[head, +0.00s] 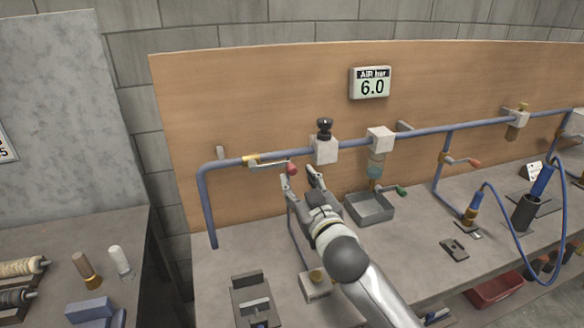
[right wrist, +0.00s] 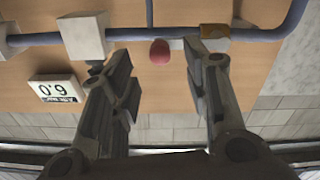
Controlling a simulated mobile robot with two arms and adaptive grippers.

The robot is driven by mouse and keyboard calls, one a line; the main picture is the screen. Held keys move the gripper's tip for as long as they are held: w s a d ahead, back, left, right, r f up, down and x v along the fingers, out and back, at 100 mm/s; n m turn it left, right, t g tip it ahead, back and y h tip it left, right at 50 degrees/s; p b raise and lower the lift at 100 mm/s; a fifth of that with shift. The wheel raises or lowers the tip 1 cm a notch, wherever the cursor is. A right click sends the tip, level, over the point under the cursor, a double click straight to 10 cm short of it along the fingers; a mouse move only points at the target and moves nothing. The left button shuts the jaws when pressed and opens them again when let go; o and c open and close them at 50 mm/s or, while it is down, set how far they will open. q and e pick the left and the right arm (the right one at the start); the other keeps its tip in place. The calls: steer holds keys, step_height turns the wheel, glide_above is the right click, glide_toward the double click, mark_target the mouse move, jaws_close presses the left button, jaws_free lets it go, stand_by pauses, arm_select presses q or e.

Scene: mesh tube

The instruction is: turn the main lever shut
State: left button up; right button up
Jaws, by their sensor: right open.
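The main lever has a red knob (head: 292,168) at its right end and a brass valve body (head: 250,160) on the blue pipe at the upper left. Its handle lies roughly along the pipe. In the right wrist view the red knob (right wrist: 160,53) shows between the finger lines, beyond the tips, with the brass body (right wrist: 214,31) to its right. My right gripper (head: 301,179) is open and empty, just below and right of the knob; contact cannot be told. In the right wrist view its fingers (right wrist: 160,72) stand wide apart. My left gripper is not in view.
The blue pipe (head: 222,163) runs along the wooden board (head: 270,75). A pale block with a black knob (head: 325,128) sits right of the lever. The air display (head: 371,84) reads 6.0. A grey tray (head: 370,208) stands on the bench right of my gripper.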

mark_target(293, 173)
steer(key=shift+p+x, duration=0.55)
steer(key=shift+x, duration=2.45)
jaws_close()
